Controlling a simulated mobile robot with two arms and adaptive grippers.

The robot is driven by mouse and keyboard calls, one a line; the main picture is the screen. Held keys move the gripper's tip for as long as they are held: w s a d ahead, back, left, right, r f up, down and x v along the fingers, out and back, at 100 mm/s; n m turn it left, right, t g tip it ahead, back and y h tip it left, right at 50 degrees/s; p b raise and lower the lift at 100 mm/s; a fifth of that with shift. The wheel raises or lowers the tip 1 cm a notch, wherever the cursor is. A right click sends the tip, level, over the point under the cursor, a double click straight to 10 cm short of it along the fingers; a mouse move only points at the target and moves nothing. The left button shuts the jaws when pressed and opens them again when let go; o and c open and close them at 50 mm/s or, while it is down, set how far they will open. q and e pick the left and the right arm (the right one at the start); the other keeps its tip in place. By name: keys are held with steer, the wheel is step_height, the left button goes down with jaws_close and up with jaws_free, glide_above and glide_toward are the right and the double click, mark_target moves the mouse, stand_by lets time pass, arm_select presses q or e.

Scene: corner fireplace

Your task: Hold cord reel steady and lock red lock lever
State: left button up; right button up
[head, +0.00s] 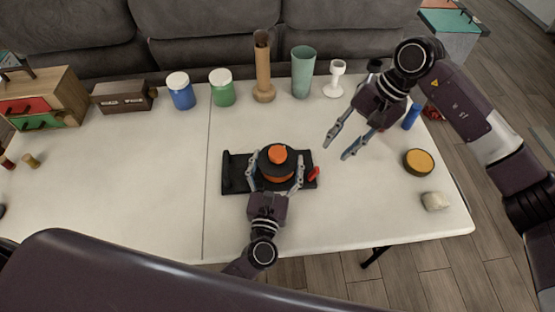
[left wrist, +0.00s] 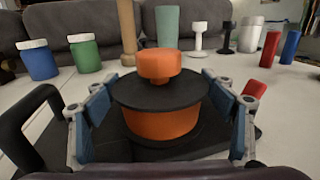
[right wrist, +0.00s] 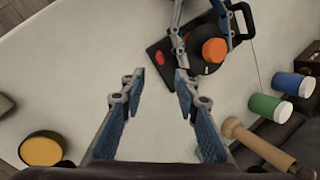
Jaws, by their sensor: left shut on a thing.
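The cord reel (head: 276,160) is an orange drum with a black top disc and an orange knob, on a black base plate (head: 236,172) with a handle at its left end. My left gripper (head: 278,178) has its fingers on both sides of the reel and is shut on it; the left wrist view (left wrist: 158,118) shows a blue-padded finger on each side. The red lock lever (head: 314,174) stands at the right end of the base; it also shows in the right wrist view (right wrist: 160,58). My right gripper (head: 340,142) is open and empty, above the table right of the lever.
Jars, a wooden vase (head: 263,70), a green cup (head: 303,72) and a white goblet (head: 335,78) line the back of the table. A yellow-topped round tin (head: 418,162) and a pale block (head: 436,201) lie at the right. The table's left middle is clear.

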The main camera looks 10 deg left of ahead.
arm_select(q)
steer(key=c, duration=0.5)
steer(key=shift+c, duration=0.4)
arm_select(e)
steer(key=shift+w+d+f, duration=0.1)
steer(key=shift+d, duration=0.1)
steer(key=c, duration=0.4)
steer(key=d+f+m+y, duration=0.1)
steer(key=d+m, duration=0.1)
steer(key=m, duration=0.2)
steer(key=w+d+f+m, duration=0.1)
steer(key=d+m, duration=0.2)
steer(key=w+d+f+m+g+y, duration=0.1)
steer(key=d+m, duration=0.2)
steer(key=m, duration=0.1)
steer(key=shift+w+m+y, duration=0.1)
steer(key=shift+m+y, duration=0.2)
jaws_close()
